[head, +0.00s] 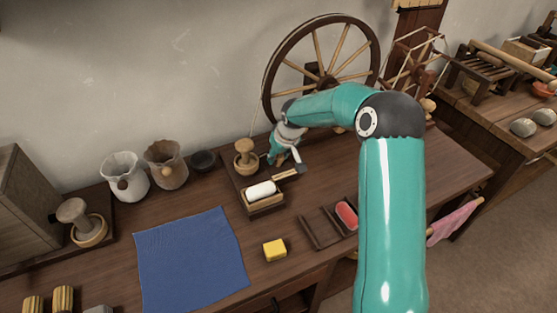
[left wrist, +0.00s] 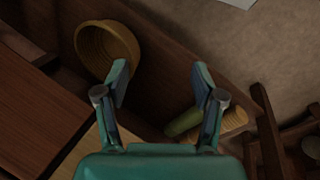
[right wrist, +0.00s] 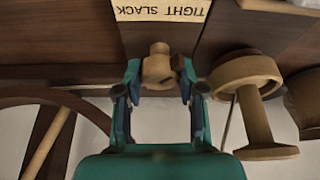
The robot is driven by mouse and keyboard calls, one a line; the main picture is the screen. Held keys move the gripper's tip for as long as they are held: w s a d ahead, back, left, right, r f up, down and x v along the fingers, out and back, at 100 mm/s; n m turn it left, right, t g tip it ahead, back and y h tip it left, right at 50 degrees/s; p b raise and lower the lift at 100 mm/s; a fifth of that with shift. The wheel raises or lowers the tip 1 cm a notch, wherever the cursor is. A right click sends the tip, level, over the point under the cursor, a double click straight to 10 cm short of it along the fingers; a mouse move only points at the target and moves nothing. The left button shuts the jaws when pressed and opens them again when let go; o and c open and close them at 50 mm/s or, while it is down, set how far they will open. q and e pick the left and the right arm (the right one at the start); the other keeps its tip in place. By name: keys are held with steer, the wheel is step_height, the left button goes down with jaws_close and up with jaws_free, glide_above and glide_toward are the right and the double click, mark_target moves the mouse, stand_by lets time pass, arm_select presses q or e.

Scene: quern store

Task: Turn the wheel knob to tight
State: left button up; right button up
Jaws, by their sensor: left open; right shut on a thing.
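In the right wrist view, a wooden knob (right wrist: 157,70) sits between the fingers of my right gripper (right wrist: 160,88), which is shut on it. A dark mark shows on the knob's right side. A pale label (right wrist: 160,10) above it reads TIGHT and SLACK, upside down in this view. In the head view my right gripper (head: 284,155) is low at the table by the large spoked wheel (head: 272,72); the knob is hidden there. My left gripper (left wrist: 160,82) shows only in the left wrist view, open, with nothing between its fingertips.
Left of my right gripper, a wooden stand (head: 246,160) and a tray with a white roll (head: 262,190) stand close. In the left wrist view, a round wooden bowl (left wrist: 105,48) is near the left finger.

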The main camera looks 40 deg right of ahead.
steer(key=shift+m+b, duration=0.35)
steer(key=shift+m, duration=0.15)
steer(key=o, duration=1.1)
steer(key=shift+r, duration=0.15)
steer(key=v, duration=1.1)
steer(key=shift+s+a+r, duration=0.2)
steer(key=shift+a+r, duration=0.1)
steer(key=shift+a, duration=0.05)
